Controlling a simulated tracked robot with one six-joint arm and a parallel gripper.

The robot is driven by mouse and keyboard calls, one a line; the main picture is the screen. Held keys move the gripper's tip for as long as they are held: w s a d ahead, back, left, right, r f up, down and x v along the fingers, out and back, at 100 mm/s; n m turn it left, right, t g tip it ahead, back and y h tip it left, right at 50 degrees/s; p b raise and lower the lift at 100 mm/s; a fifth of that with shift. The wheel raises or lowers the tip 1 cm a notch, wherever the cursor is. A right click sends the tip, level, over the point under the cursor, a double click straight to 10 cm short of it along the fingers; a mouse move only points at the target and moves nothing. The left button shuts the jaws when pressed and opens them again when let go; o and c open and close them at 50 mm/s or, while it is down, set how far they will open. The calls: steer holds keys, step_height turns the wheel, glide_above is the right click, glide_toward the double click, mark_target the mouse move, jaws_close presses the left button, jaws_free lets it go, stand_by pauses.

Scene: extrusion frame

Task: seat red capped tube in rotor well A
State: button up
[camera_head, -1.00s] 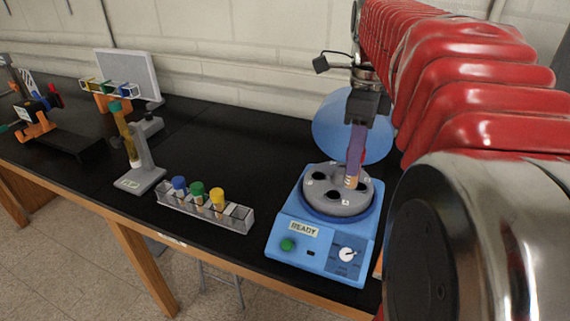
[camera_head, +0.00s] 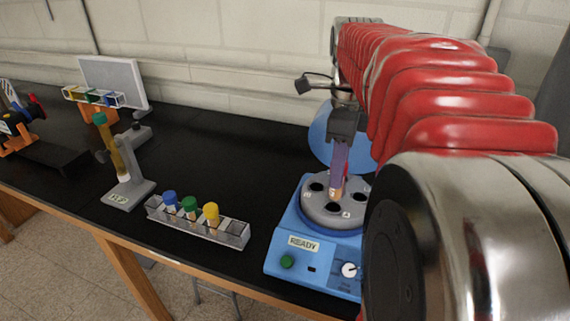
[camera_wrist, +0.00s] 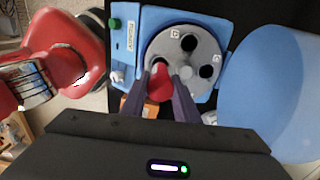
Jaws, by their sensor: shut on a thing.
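My gripper (camera_head: 338,165) is shut on the red capped tube, above the grey rotor (camera_head: 318,209) of the blue centrifuge (camera_head: 283,243). The red cap (camera_wrist: 160,78) shows between the purple fingers in the wrist view. In the head view the fingers hide most of the tube, and its tan lower end (camera_head: 337,194) shows below them, over the middle of the rotor, behind the front well marked A (camera_head: 332,207). I cannot tell the exact height of the tip. Other dark wells show empty, at left (camera_head: 317,187) and in the wrist view (camera_wrist: 206,71).
The centrifuge's blue lid (camera_wrist: 275,85) stands open behind the rotor. A clear rack (camera_head: 235,232) with blue, green and yellow capped tubes stands to the left. A grey stand (camera_head: 128,190) holds an amber tube further left. Bare black bench lies between rack and centrifuge.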

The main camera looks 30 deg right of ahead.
mark_target(335, 192)
steer(key=shift+f, duration=1.35)
steer(key=shift+f, duration=1.9)
steer(key=o, duration=0.7)
steer(key=shift+f, duration=0.1)
steer(key=shift+o, duration=0.2)
step_height(335, 192, up, 12)
steer(key=shift+r, duration=0.15)
